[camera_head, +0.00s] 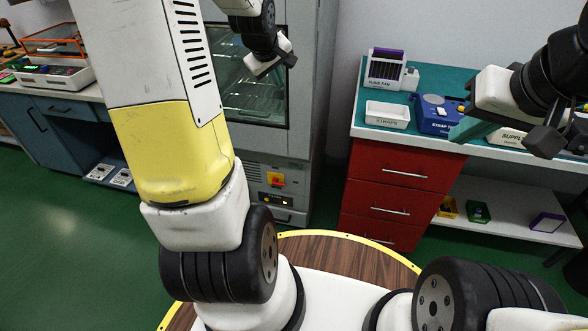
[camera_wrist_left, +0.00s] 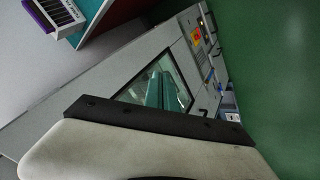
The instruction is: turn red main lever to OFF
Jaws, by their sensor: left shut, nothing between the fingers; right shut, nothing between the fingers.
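The red main lever (camera_head: 276,180) sits on a yellow plate low on the front of the grey cabinet (camera_head: 310,110), below its glass door. It also shows small in the left wrist view (camera_wrist_left: 197,34); its exact turn position is too small to tell. My left gripper (camera_head: 284,62) is shut and empty in front of the glass door, well above the lever and apart from it. In the left wrist view a dark bar and a pale part of my gripper fill the lower middle. My right gripper (camera_head: 545,138) is shut and empty at the right, before the workbench.
A workbench with red drawers (camera_head: 392,200) stands right of the cabinet. A second bench (camera_head: 60,125) stands at the left. Green floor lies open at left.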

